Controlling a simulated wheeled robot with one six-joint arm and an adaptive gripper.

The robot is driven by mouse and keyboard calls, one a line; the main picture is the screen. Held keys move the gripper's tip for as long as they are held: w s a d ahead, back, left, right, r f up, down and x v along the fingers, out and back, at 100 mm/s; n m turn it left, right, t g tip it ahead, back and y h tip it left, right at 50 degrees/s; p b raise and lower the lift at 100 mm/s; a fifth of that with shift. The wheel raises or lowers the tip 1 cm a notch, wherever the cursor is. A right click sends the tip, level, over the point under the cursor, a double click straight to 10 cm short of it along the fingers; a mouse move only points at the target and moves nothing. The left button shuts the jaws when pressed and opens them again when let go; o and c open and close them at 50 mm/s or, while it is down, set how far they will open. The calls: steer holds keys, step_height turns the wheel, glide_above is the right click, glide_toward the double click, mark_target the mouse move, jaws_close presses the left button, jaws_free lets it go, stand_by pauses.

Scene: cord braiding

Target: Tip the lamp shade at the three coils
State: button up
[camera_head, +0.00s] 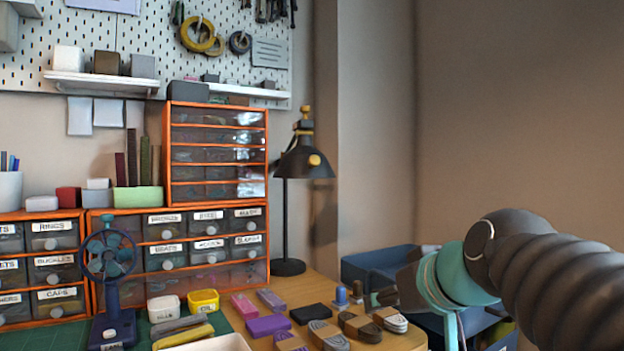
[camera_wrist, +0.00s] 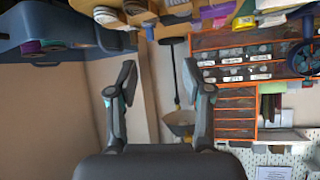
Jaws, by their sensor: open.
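The shade's opening faces mostly down. In the wrist view, which is upside down, the shade (camera_wrist: 180,122) shows beyond and between my fingers, not touched. Coils of cord lie on the bench front: a grey one (camera_head: 328,336), a dark brown one (camera_head: 360,326) and a pale-topped one (camera_head: 391,320). My gripper (camera_wrist: 159,72) is open and empty; in the head view its end is dark and partly hidden, right of the lamp.
Orange-framed drawer units (camera_head: 217,205) stand left of the lamp. A blue fan (camera_head: 110,262) and small coloured boxes stand near the front left. A blue bin (camera_head: 372,262) is at the right, behind my gripper. The wall right of the lamp is bare.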

steer(key=w+a+r+n+t+y+b, duration=0.1)
steer(key=w+a+r+t+y+b, duration=0.15)
steer(key=w+r, duration=0.5)
steer(key=n+t+y+b, duration=0.2)
steer(key=n+t, duration=0.1)
glide_toward(316, 160)
steer(key=x, duration=1)
steer(key=shift+w+a, duration=0.15)
jaws_close()
